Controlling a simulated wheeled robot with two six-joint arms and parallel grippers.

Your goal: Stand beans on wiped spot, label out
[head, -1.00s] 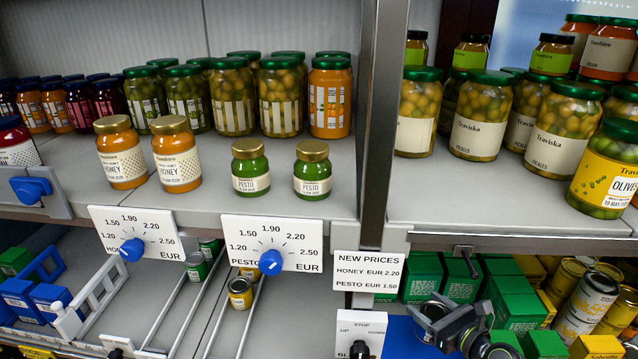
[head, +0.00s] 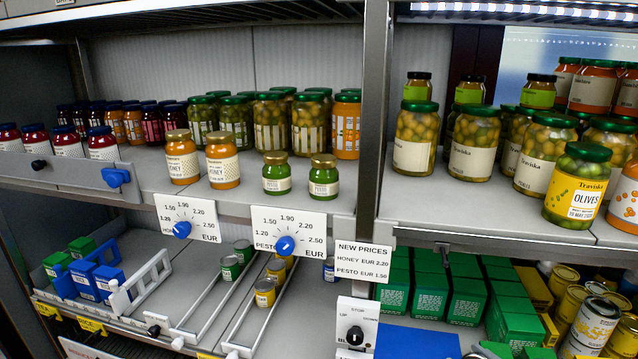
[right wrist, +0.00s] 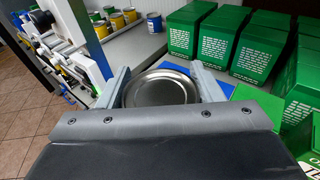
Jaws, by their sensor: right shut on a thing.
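My right gripper (right wrist: 162,88) is shut on a can (right wrist: 160,92), seen from above in the right wrist view. Its round silver lid sits between the two grey fingers; its side and label are hidden, so I cannot read what it holds. Beyond it is a flat blue surface (right wrist: 215,86) on the lower shelf, which also shows in the head view (head: 415,343). I cannot tell a wiped spot by its look. In the head view only a dark bit of my right arm shows at the bottom edge. My left gripper is not in view.
Green boxes (head: 465,300) stand in rows behind the blue surface, with yellow cans (head: 597,322) to the right. A white control box (head: 357,325) with a black knob stands left of it. Small cans (head: 265,292) sit in wire lanes. Jars (head: 551,153) fill the upper shelf.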

